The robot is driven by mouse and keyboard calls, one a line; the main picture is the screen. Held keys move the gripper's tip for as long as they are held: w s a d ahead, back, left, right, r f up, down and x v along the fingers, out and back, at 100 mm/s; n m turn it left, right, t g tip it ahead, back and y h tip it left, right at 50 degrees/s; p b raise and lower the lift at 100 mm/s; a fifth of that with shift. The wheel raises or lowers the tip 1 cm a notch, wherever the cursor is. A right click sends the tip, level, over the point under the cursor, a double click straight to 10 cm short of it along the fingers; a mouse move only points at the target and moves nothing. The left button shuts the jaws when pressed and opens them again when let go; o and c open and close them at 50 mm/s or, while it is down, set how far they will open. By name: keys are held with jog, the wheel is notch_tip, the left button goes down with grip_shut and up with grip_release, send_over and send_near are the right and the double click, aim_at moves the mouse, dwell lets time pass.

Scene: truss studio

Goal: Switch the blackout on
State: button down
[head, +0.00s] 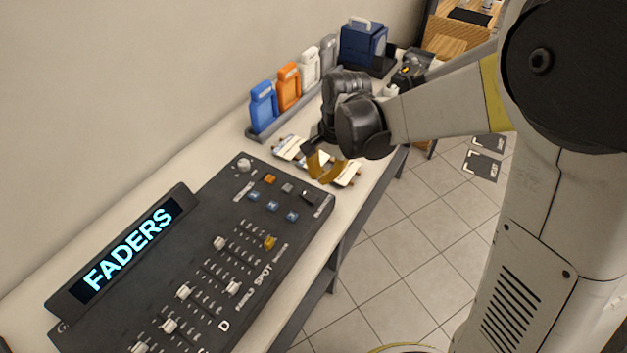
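A dark lighting console (215,220) lies on the bench, and its tilted display (130,252) reads "FADERS". Near its far end are a white knob (244,165), an orange button (270,179), a grey button (288,187) and a dark switch-like part (310,197). Below them sit blue buttons (273,205). I cannot read which control is the blackout, nor its state. My gripper (322,163) is just beyond the console's far end, above the bench and apart from the buttons. Gold-coloured parts show at its tip; its finger opening is unclear.
White faders (184,291) and one yellow fader (270,242) stand up from the console. A flat white item (289,148) lies under my gripper. Behind it stand blue (263,105), orange (289,87) and white upright packs in a rack. The tiled floor at right is mostly clear.

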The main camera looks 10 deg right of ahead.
aim_at(304, 193)
jog(key=r, duration=0.1)
jog(key=d+r, duration=0.1)
jog(key=r, duration=0.1)
jog(key=s+r+p, duration=0.1)
jog(key=r, duration=0.1)
jog(key=shift+d+r, duration=0.1)
jog(key=shift+d, duration=0.15)
jog(key=shift+a+r+t+y+b, duration=0.25)
jog(key=shift+a+t+y+b, duration=0.25)
jog(key=shift+a+y, duration=0.2)
jog(key=shift+s, duration=0.1)
jog(key=b+x, duration=0.5)
jog(key=x, duration=0.9)
jog(key=shift+d, duration=0.1)
